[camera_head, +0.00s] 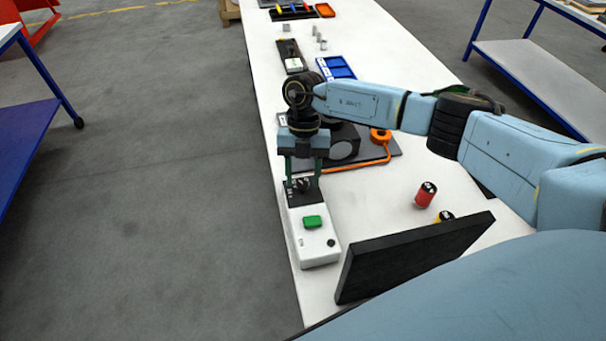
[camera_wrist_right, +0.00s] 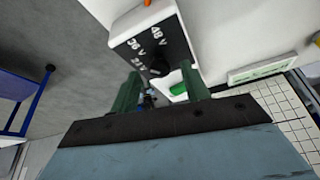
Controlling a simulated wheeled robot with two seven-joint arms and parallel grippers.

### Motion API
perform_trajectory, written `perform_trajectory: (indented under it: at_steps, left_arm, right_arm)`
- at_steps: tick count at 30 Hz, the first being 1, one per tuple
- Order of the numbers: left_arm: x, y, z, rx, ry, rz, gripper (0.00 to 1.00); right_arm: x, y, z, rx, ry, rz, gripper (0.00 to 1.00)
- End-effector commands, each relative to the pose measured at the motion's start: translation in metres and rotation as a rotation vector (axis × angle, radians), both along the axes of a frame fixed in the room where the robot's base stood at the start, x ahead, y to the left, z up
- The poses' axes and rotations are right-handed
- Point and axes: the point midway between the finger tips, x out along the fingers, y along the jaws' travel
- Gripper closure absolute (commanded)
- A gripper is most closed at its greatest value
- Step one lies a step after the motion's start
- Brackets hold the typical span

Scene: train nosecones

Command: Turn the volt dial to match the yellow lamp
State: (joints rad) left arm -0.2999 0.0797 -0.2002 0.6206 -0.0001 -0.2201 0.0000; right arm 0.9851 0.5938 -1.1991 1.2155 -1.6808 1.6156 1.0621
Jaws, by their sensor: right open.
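A white control box (camera_head: 315,247) stands at the table's left edge. Its black panel (camera_wrist_right: 160,42) bears white voltage labels, including 36 V and 48 V. The dark volt dial (camera_head: 302,185) sits on that panel; in the wrist view the dial (camera_wrist_right: 159,68) is dark and its pointing direction is unclear. My right gripper (camera_head: 303,175) points down over the dial, open, with its green fingers on either side of it; these fingers (camera_wrist_right: 161,84) also show in the wrist view. Contact cannot be told. I cannot clearly identify a lit yellow lamp. My left gripper is not in view.
A green button (camera_head: 312,222) and a black knob (camera_head: 331,242) are on the box. A black upright panel (camera_head: 415,256) stands close to its right. A red cylinder (camera_head: 426,195) and a partly hidden yellow one (camera_head: 445,216) stand beyond. An orange cable (camera_head: 355,166) lies behind the gripper.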

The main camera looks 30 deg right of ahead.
Motion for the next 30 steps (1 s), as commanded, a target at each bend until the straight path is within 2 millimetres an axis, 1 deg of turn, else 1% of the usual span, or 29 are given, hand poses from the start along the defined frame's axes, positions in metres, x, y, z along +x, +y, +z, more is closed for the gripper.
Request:
perform_trajectory:
  at_steps: [5, 12, 15, 18, 24, 30]
  left_arm:
    - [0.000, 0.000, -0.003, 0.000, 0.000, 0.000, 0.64]
    - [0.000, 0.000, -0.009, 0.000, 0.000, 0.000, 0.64]
    - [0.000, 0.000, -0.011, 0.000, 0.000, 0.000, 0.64]
    - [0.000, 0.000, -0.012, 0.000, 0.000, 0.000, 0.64]
    - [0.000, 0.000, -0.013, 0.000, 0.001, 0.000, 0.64]
    - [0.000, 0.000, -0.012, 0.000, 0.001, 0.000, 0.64]
  right_arm:
    - [0.011, -0.006, 0.028, 0.000, -0.007, -0.002, 0.54]
    - [0.030, -0.016, 0.079, 0.001, -0.007, -0.003, 0.54]
    - [0.036, -0.020, 0.096, 0.001, -0.006, -0.002, 0.54]
    - [0.040, -0.022, 0.108, 0.000, -0.005, -0.001, 0.54]
    - [0.043, -0.024, 0.120, 0.000, -0.004, -0.001, 0.54]
    - [0.043, -0.025, 0.120, 0.001, -0.003, -0.001, 0.54]
